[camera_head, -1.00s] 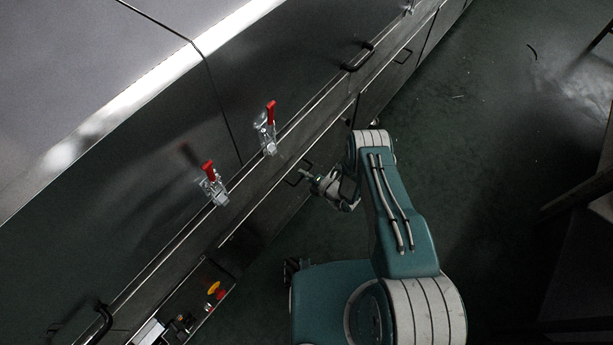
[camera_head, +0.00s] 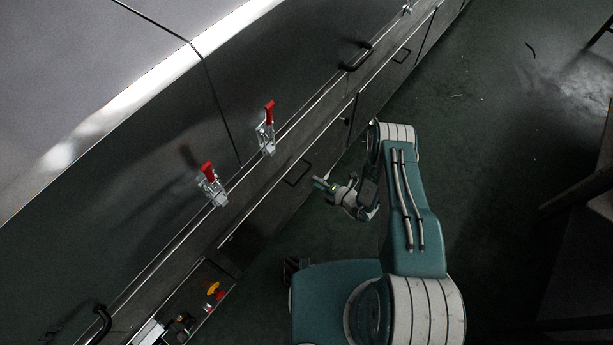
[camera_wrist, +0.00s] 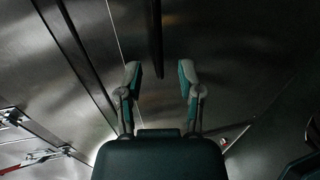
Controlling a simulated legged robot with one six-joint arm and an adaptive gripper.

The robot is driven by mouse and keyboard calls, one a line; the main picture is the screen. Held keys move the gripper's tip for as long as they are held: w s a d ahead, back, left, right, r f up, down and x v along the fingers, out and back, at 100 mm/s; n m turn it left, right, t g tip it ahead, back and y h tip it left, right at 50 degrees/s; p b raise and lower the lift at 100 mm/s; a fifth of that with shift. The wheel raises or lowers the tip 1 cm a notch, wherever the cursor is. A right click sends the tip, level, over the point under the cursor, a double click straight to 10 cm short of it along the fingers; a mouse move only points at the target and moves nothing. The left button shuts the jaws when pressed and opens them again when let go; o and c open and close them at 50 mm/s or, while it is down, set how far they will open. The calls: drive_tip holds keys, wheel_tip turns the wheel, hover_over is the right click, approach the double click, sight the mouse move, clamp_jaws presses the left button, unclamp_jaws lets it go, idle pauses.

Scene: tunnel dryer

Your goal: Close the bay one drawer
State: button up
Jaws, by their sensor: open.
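A grey metal drawer front (camera_head: 270,205) with a dark bar handle (camera_head: 297,172) sits in the lower row of the cabinet in the head view. I cannot tell whether it is flush with its neighbours, and no bay label is readable. My gripper (camera_head: 322,183) is just right of this handle, apart from it. In the wrist view my gripper (camera_wrist: 160,75) has its two fingers spread and holds nothing. A dark upright bar (camera_wrist: 155,45), apparently the handle, shows beyond and between the fingertips, against a brushed metal face.
An open compartment (camera_head: 172,316) with yellow and red items (camera_head: 213,289) lies at lower left. Two red-handled toggle clamps (camera_head: 267,130) (camera_head: 210,185) stand on the cabinet's upper ledge. Another handle (camera_head: 402,55) is further along.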

drive_tip(key=v, duration=0.5)
drive_tip(key=shift+f, duration=0.1)
idle(0.3)
drive_tip(key=w+a+r+n+g+y, duration=0.15)
drive_tip(key=r+n+g, duration=0.25)
drive_tip(key=r+n, duration=0.75)
drive_tip(key=w+a+r+n+g+y, duration=0.15)
drive_tip(key=w+r+n+g, duration=0.35)
drive_tip(key=r, duration=1.2)
drive_tip(key=s+r+n+g+h, duration=0.1)
drive_tip(key=s+r+n+h, duration=0.2)
drive_tip(key=s+r+n, duration=0.4)
drive_tip(key=s+r+n+g+h, duration=0.1)
drive_tip(key=s+r+n+h, duration=0.2)
drive_tip(key=r+n, duration=0.35)
drive_tip(key=s+d+r+n+t+h, duration=0.3)
drive_tip(key=s+d+r+n+h, duration=0.1)
drive_tip(key=s+r, duration=0.4)
drive_tip(key=s+d+r+n+t+h, duration=0.4)
drive_tip(key=s+d+r+n+h, duration=0.1)
drive_tip(key=s+r+n, duration=0.3)
drive_tip(key=shift+s+d+r+n, duration=0.2)
drive_tip(key=shift+s+d+n, duration=0.15)
drive_tip(key=shift+d+n, duration=0.35)
drive_tip(key=shift+w+a, duration=0.1)
drive_tip(key=shift+a, duration=0.1)
